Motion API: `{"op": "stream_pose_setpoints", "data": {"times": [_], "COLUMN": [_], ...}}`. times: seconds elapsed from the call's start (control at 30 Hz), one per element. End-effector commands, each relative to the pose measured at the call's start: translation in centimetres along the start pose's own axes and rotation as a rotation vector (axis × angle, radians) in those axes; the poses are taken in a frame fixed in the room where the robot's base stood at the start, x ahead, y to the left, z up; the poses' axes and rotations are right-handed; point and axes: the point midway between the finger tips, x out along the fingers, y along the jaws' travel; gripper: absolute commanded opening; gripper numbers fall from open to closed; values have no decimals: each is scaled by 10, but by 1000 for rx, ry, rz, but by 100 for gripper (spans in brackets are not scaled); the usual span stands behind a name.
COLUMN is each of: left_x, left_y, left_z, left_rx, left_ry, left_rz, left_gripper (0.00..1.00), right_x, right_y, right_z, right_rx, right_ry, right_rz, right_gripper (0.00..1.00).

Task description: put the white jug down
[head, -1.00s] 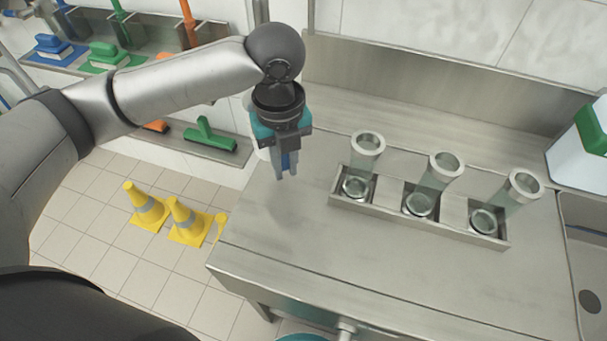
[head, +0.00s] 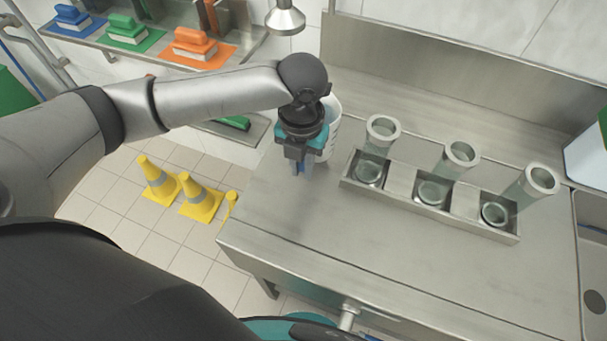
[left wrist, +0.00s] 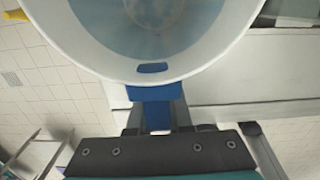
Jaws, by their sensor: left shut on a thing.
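The white jug (head: 334,118) shows in the head view behind and to the right of my left gripper (head: 301,167), which hides much of it. It is near the left end of the steel counter (head: 300,235). In the left wrist view the jug's round white rim (left wrist: 105,68) fills the top, with a pale bluish inside. My left gripper (left wrist: 157,112) is shut on the jug's blue handle (left wrist: 155,92). The jug looks roughly upright; its base is hidden, so I cannot tell whether it touches the counter. My right gripper is out of view.
A steel rack (head: 430,205) with three clear cups stands just right of the gripper, steel-rimmed tubes leaning behind. A sink (head: 595,250) is at the far right. The counter front is clear. Yellow cones (head: 160,182) stand on the floor left.

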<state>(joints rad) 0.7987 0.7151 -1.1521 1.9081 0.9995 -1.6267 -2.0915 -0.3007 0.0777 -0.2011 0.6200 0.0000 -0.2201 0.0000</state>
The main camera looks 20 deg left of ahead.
Motion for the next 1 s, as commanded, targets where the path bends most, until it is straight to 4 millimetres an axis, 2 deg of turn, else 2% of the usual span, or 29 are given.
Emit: {"op": "stream_pose_setpoints", "data": {"times": [0.13, 0.33, 0.7, 0.73, 1.0], "left_x": [12, 39, 43, 43, 43], "left_y": [0, 0, 0, 0, 0], "left_z": [0, 0, 0, 0, 0], "left_rx": [-1, -1, -1, -1, -1], "left_ry": [0, 0, -1, -1, -1], "left_rz": [0, 0, 0, 1, 0], "left_gripper": [0, 0, 0, 19, 48], "right_x": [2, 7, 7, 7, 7], "right_y": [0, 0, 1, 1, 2], "right_z": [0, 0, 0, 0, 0], "right_rx": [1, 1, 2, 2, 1], "right_ry": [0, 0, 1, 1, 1], "right_rz": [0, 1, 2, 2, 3], "right_gripper": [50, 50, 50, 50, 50]}}
